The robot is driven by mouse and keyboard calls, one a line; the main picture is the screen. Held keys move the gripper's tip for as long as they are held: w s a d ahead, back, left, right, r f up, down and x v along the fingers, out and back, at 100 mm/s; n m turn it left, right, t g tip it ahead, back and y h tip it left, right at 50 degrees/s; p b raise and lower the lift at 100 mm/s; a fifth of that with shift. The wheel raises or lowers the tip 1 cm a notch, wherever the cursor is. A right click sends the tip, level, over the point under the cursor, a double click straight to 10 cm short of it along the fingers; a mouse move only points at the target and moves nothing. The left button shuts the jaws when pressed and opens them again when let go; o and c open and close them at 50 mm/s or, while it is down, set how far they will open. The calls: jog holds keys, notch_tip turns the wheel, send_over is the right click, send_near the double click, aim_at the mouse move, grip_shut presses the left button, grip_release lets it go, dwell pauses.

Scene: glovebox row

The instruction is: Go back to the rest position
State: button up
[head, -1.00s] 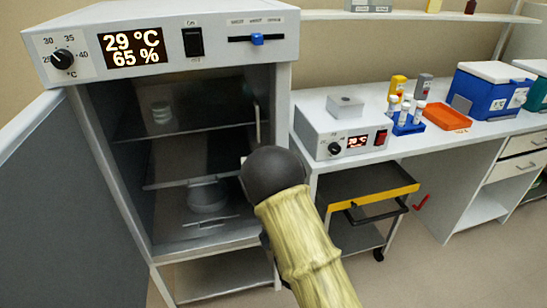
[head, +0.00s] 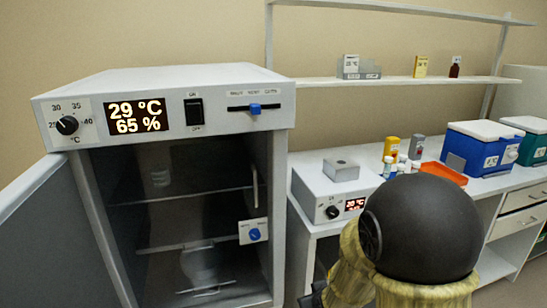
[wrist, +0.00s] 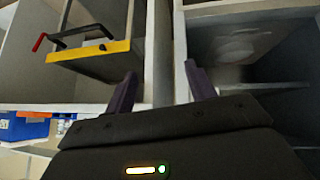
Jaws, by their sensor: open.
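My gripper (wrist: 161,78) is open in the wrist view, its two dark fingers apart with nothing between them. It points across the boundary between the open incubator (wrist: 245,45) on the right and the bench side on the left. In the head view, my arm with its dark rounded joint fills the lower right, and the fingers cannot be made out. The incubator (head: 170,85) stands at the left with its door (head: 50,235) open, reading 29 °C and 65 %. A pale round dish (head: 203,262) is inside, low down, and a small stack (head: 160,177) is on an upper shelf.
A heater box (head: 318,197) with a grey block (head: 341,169) is on the bench right of the incubator. Beyond are an orange tray (head: 446,172) and a blue cooler (head: 478,152). The yellow-edged cart (wrist: 88,51) shows in the wrist view. A wall shelf (head: 400,80) runs behind.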

jog(key=s+d+r+m+g, duration=0.2)
jog(key=s+g, duration=0.1)
jog(key=s, duration=0.4)
jog(key=s+d+r+m+g, duration=0.1)
jog(key=s+d+g, duration=0.1)
jog(key=s, duration=0.4)
notch_tip(320, 180, up, 18)
jog(key=p, duration=1.8)
jog(key=shift+s, duration=0.25)
jog(key=shift+d, duration=0.15)
